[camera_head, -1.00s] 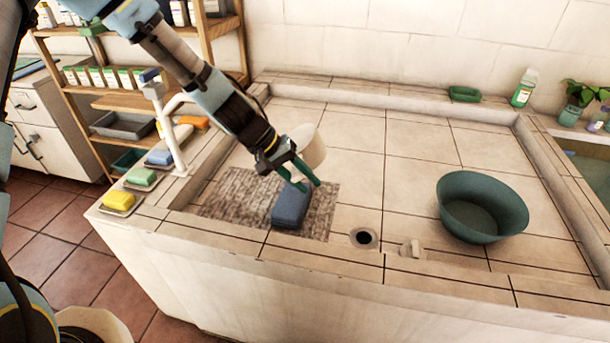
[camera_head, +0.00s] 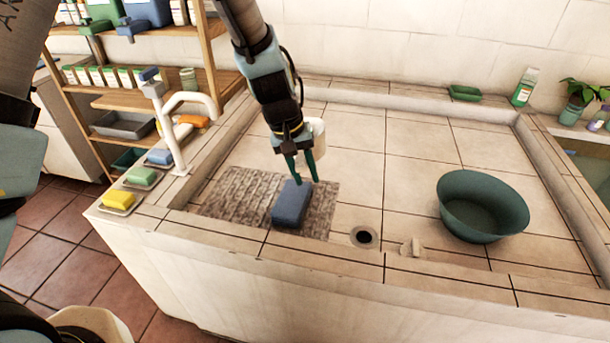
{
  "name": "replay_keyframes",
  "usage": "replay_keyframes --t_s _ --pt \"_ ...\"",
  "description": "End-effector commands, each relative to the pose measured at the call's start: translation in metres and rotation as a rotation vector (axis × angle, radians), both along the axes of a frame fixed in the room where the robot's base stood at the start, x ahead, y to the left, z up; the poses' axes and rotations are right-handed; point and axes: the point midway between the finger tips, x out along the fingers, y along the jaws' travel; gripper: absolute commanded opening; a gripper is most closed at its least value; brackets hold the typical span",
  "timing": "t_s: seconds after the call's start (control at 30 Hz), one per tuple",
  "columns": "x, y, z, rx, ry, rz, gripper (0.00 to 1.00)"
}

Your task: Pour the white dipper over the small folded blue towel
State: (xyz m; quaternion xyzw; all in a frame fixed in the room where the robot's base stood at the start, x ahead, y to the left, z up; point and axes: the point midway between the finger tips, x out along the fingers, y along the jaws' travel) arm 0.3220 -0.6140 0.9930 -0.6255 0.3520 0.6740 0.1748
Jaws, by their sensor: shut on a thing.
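The white dipper (camera_head: 315,139) is behind and to the right of my gripper (camera_head: 302,179), partly hidden by it. My gripper points down with its green fingers and is shut on the dipper. The dipper looks close to upright; its inside and its handle are hidden. The small folded blue towel (camera_head: 291,204) lies on a grey-brown mat (camera_head: 236,193) in the tiled basin. In the picture the fingertips are just above the towel's far edge; I cannot tell the height gap. No water is visible.
A dark green bowl (camera_head: 483,206) stands at the right of the basin. A drain hole (camera_head: 364,237) and a small pale plug (camera_head: 412,248) are near the front. A white tap (camera_head: 178,130) rises at the left rim, near soap dishes. The middle tiles are clear.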

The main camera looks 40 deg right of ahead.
Motion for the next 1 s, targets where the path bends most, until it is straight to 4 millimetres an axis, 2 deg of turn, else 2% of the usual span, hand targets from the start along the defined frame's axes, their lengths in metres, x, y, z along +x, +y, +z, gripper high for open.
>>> replay_keyframes --t_s 0.43,0.83,0.93,1.0 --pt "-0.001 -0.001 0.012 0.164 -0.163 -0.005 0.0" --pt "0.002 0.0 0.014 0.185 -0.183 0.003 0.0" --pt "0.014 0.006 0.011 0.187 -0.181 0.02 0.0" --pt "0.032 0.015 0.007 0.19 -0.178 0.045 0.0"
